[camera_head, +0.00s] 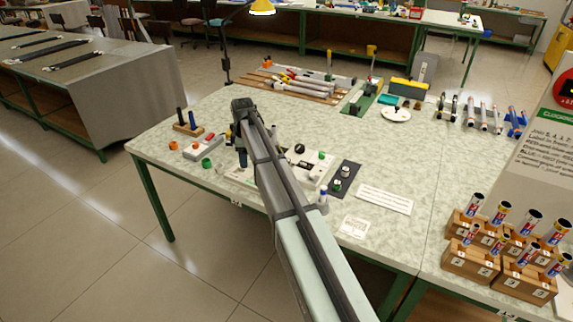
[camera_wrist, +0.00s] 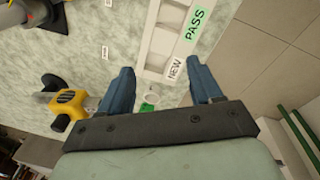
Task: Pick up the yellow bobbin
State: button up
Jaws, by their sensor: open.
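My gripper (camera_wrist: 158,68) is open in the wrist view, its two blue fingers spread apart with nothing held between them. In the head view my gripper (camera_head: 243,158) points down over the left part of the table, partly hidden by my arm. I cannot pick out a yellow bobbin with certainty in either view. A yellow and black part (camera_wrist: 70,108) shows left of the fingers in the wrist view, but I cannot tell what it is. Small orange pieces (camera_head: 173,145) lie at the table's left side. My arm hides part of the tabletop.
A white tray labelled PASS and NEW (camera_wrist: 153,45) lies beyond the fingers. A green ring (camera_head: 206,162) and a wooden stand with dark pegs (camera_head: 187,128) are near the left. A dark mat (camera_head: 342,178) lies right of my arm. Wooden blocks with tubes (camera_head: 470,262) stand at right.

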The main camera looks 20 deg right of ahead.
jog(key=d+r+n+g, duration=0.1)
jog(key=d+r, duration=0.3)
jog(key=d, duration=0.4)
jog(key=d+r+n, duration=0.1)
jog(key=d+r, duration=0.3)
jog(key=d, duration=0.3)
jog(key=f, duration=1.3)
jog(key=shift+w+d+f, duration=0.15)
jog(key=shift+w+d, duration=0.05)
jog(key=c, duration=1.1)
